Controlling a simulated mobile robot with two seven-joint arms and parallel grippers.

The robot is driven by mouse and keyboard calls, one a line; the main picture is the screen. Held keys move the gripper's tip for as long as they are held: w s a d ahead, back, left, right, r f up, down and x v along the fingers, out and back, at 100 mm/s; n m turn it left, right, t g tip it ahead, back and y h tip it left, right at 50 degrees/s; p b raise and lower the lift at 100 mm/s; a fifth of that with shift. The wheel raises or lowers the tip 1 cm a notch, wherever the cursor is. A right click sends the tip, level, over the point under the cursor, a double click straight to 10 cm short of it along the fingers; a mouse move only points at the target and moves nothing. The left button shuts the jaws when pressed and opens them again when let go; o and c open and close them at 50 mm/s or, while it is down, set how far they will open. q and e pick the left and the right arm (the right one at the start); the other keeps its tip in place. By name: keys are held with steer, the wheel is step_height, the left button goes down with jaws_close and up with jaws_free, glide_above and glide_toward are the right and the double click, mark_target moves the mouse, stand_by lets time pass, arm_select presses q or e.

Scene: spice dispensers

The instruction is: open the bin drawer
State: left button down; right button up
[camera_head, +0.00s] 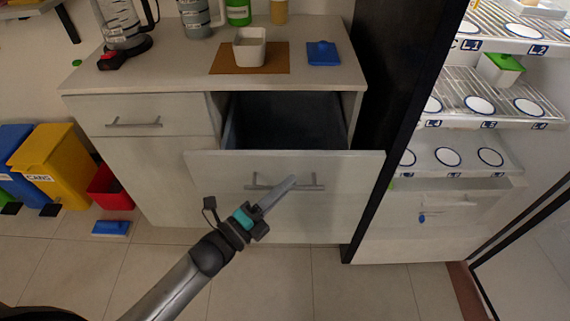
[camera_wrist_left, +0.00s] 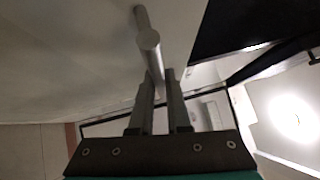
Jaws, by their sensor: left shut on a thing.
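The bin drawer (camera_head: 350,167) is the upper right drawer of the pale cabinet. It stands pulled out, and its dark inside shows behind the front panel; I see nothing lying in it. Its metal bar handle (camera_head: 312,187) is on the front panel. In the left wrist view, the handle bar (camera_wrist_left: 148,40) runs to the fingers of the left gripper (camera_wrist_left: 163,84). My right gripper is not in view.
On the countertop (camera_head: 180,72) stand a coffee maker (camera_head: 122,25), a white container (camera_head: 249,47) on a brown mat and a blue item (camera_head: 322,53). A black-edged fridge (camera_head: 390,130) stands open at the right. Coloured bins (camera_head: 55,165) stand at the left.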

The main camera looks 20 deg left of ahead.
arm_select(q)
steer(key=s+d+p, duration=0.2)
steer(key=s+d, duration=0.1)
steer(key=s, duration=0.8)
steer(key=shift+s, duration=0.15)
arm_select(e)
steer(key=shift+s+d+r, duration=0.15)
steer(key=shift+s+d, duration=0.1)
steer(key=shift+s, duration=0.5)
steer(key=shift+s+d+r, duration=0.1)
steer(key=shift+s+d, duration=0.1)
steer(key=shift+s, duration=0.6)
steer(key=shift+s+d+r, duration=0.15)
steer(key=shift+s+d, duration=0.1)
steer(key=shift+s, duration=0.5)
arm_select(q)
steer(key=shift+d, duration=0.1)
steer(key=c, duration=0.9)
jaws_free()
steer(key=p+v, duration=0.1)
steer(key=v, duration=1.4)
steer(key=shift+s, duration=0.1)
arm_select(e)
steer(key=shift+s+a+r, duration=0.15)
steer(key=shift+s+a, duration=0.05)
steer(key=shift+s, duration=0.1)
